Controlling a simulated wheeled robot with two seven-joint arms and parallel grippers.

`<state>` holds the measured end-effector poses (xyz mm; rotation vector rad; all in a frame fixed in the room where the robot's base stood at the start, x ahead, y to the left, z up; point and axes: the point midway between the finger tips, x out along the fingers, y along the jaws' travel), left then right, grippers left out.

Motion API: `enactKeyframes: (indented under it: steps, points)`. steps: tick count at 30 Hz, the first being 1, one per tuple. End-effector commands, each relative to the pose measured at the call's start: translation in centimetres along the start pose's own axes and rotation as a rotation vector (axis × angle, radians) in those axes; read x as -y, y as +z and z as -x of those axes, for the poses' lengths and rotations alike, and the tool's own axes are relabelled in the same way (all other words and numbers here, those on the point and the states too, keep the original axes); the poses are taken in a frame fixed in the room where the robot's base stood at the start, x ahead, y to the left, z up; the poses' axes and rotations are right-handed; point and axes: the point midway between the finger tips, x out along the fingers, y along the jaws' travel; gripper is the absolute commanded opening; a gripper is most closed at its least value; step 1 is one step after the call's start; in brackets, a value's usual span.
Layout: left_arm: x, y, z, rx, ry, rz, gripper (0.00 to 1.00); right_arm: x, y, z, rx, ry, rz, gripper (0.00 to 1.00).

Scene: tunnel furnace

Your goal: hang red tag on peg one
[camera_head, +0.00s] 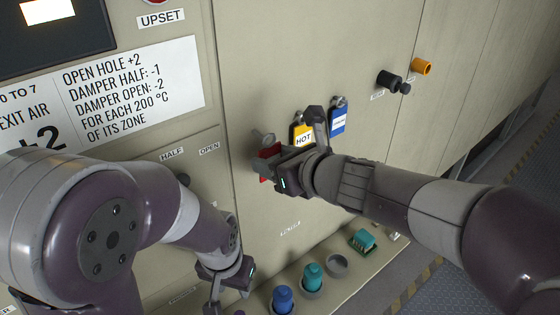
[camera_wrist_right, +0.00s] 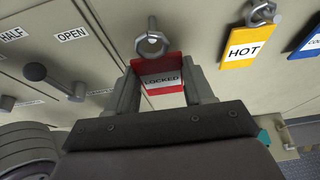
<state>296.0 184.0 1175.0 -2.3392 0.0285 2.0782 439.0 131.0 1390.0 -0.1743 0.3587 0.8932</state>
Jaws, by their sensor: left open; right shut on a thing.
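The red tag (camera_wrist_right: 163,76), lettered LOCKED, is between the fingers of my right gripper (camera_wrist_right: 165,88), which is shut on it. In the head view the red tag (camera_head: 268,152) is partly hidden by my right gripper (camera_head: 275,163), close to the panel. A metal ring (camera_wrist_right: 151,45) shows at the tag's top, with a peg (camera_wrist_right: 152,22) at it. I cannot tell whether the ring is around the peg or just in front of it. My left gripper (camera_head: 225,290) is open, low by the panel's front ledge, apart from the tag.
A yellow HOT tag (camera_wrist_right: 241,47) and a blue tag (camera_head: 338,121) hang to the right of the red tag. A dark lever (camera_wrist_right: 52,82) stands to its left.

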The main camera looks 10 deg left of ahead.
Motion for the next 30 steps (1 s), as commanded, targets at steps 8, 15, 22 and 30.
enactKeyframes:
  steps: [8,15,22,30]
  points:
    - [0.0,0.01,-0.12,0.0,0.0,0.0,0.43,0.01,-0.03,0.03,0.001,0.0,0.0,0.23]
    - [0.0,0.02,-0.23,0.0,0.0,0.0,0.43,0.01,0.02,0.19,0.001,0.0,0.0,0.23]
    - [0.0,0.06,-0.49,0.0,0.0,0.0,0.43,0.02,0.02,0.18,0.001,0.0,0.0,0.23]
    - [0.0,0.06,-0.5,0.0,0.0,0.0,0.43,0.01,0.07,-0.1,0.0,0.001,0.0,0.23]
